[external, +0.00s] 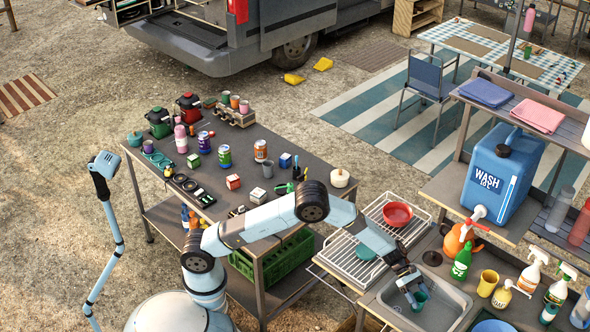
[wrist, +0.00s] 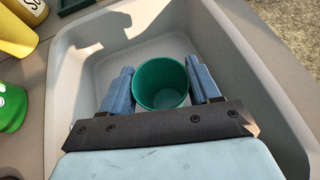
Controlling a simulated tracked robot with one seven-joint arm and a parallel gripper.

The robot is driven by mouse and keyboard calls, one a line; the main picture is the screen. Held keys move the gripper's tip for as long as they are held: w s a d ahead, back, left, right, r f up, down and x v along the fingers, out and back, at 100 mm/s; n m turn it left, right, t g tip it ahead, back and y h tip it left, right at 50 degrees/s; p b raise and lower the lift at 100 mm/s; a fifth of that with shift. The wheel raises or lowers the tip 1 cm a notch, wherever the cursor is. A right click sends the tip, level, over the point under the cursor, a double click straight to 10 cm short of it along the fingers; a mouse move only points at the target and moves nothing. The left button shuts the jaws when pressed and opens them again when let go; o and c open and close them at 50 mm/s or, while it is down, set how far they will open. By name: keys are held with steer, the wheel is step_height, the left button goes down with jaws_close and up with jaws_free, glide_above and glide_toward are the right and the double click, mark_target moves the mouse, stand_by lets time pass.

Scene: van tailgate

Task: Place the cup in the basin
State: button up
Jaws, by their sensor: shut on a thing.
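The cup is dark green with an open top. In the wrist view the cup (wrist: 160,103) stands upright between my two blue fingers, its mouth facing the camera. In the external view the cup (external: 420,298) shows at the end of my arm, over the sink basin (external: 450,304). My gripper (wrist: 161,92) is shut on the cup. The grey basin (wrist: 75,110) surrounds the cup and fingers in the wrist view. I cannot tell whether the cup's bottom touches the basin floor. My gripper (external: 412,292) also shows in the external view.
A yellow cup (external: 487,283), a green bottle (external: 461,262) and spray bottles (external: 532,270) stand behind and right of the basin. A dish rack (external: 365,245) with a red bowl (external: 397,214) lies left of it. A blue wash tank (external: 498,175) stands above.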

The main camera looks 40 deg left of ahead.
steer(key=shift+f, duration=0.7)
steer(key=o, duration=1)
